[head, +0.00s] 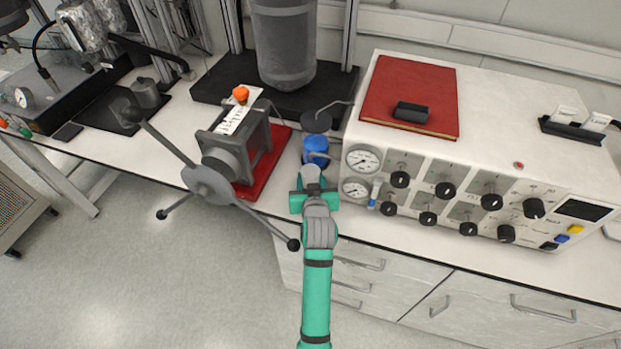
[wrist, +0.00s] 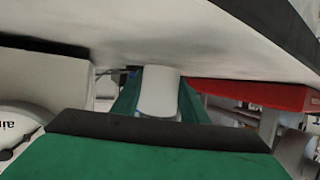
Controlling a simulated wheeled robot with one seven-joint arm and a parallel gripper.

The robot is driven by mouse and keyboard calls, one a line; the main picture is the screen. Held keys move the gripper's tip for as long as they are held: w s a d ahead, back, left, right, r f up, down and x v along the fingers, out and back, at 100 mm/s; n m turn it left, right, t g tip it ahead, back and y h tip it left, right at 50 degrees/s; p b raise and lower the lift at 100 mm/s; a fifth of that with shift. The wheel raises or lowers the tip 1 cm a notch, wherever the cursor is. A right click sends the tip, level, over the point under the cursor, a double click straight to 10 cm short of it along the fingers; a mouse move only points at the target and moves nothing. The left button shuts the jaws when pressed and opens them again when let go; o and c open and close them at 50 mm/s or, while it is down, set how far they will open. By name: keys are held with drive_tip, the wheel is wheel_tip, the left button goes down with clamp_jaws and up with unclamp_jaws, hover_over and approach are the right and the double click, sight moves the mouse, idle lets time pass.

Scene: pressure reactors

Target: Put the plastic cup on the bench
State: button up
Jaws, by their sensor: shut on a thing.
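My gripper (head: 313,182) reaches over the front edge of the bench (head: 283,103), between the red mat and the white control unit. In the wrist view a pale, smooth cylinder, the plastic cup (wrist: 159,92), sits between my green fingers, which are shut on it. The wrist view looks upside down, with the bench top (wrist: 130,30) across its upper part. The cup's end lies close against the bench surface there; I cannot tell whether it touches. In the head view a blue round thing (head: 316,147) shows just beyond my fingers; the cup's side is mostly hidden.
The control unit (head: 480,150) with gauges and knobs stands close on the right. A grey vessel with long handle bars (head: 232,150) stands on the red mat (head: 258,178) at left. A black stand base (head: 220,85) lies behind. Free bench room is narrow here.

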drive_tip(key=shift+f, duration=0.1)
drive_tip(key=o, duration=1)
drive_tip(key=v, duration=1.2)
drive_tip(key=shift+a, duration=0.1)
